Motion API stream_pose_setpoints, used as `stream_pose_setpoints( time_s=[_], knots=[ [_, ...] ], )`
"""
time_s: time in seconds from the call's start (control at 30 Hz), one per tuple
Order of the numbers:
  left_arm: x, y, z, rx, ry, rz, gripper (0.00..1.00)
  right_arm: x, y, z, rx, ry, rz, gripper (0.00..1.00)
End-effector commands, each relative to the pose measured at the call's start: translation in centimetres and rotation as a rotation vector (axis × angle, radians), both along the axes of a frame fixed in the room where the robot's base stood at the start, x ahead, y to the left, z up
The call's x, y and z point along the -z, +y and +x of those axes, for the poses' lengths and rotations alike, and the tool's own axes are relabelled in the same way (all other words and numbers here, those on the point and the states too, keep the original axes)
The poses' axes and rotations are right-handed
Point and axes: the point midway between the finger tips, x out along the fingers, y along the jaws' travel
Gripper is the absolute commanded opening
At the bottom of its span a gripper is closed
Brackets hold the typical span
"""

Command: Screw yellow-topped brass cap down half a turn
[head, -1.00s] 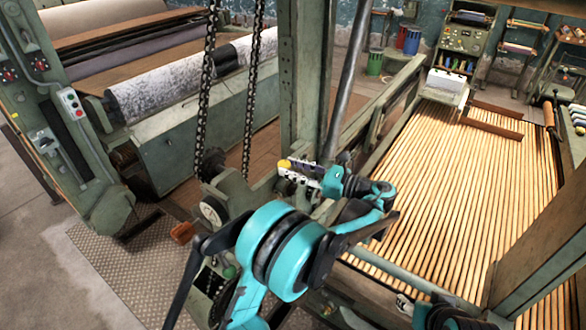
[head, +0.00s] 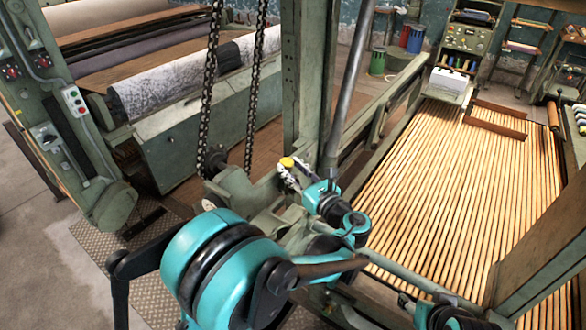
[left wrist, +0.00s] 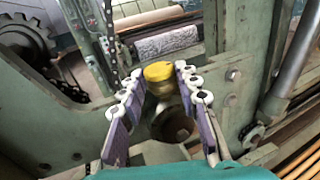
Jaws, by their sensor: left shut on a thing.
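The yellow-topped brass cap (head: 287,162) sits upright on the green machine frame near the foot of a tall green post. In the left wrist view the cap (left wrist: 159,72) shows its round yellow top, with duller brass below it. My left gripper (head: 289,171) reaches it from the lower right in the head view. Its two pale-jointed, purple-padded fingers (left wrist: 161,77) are shut on the cap, one on each side. The lower part of the cap is partly hidden. I cannot make out my right gripper.
A green post (head: 303,80) and a slanted grey pipe (head: 348,95) rise close to the cap. Two chains (head: 213,85) hang to its left. A bed of tan slats (head: 455,190) lies right; a fabric roll (head: 190,77) lies behind left.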

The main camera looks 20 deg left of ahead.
Motion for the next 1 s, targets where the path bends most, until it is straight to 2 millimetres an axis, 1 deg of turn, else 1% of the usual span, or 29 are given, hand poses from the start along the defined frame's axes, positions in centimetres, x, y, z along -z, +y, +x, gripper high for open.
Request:
stream_pose_setpoints(
  time_s=[0.47, 0.5, 0.53, 0.57, 0.87, 1.0],
  knots=[
    [-0.03, 0.04, 0.01, 0.015, -0.001, 0.001, 0.03, -0.01, 0.0, 0.01, 0.0, 0.0, 0.0, 0.52],
    [-0.03, 0.04, 0.01, 0.015, -0.001, 0.001, 0.42, 0.0, 0.0, 0.0, 0.0, 0.0, 0.0, 0.52],
    [-0.03, 0.04, 0.01, 0.015, -0.001, 0.001, 0.5, 0.0, 0.0, 0.0, 0.0, 0.0, 0.0, 0.52],
    [-0.03, 0.04, 0.01, 0.015, -0.001, 0.001, 0.53, 0.0, 0.0, 0.0, 0.0, 0.0, 0.0, 0.52],
    [-0.01, 0.03, 0.03, 0.011, 0.0, 0.0, 0.53, 0.0, 0.01, 0.0, 0.0, 0.0, 0.0, 0.52],
    [0.02, -0.12, 0.21, -0.035, 0.0, 0.0, 0.53, -0.01, 0.0, 0.0, 0.0, 0.0, 0.0, 0.52]
  ],
)
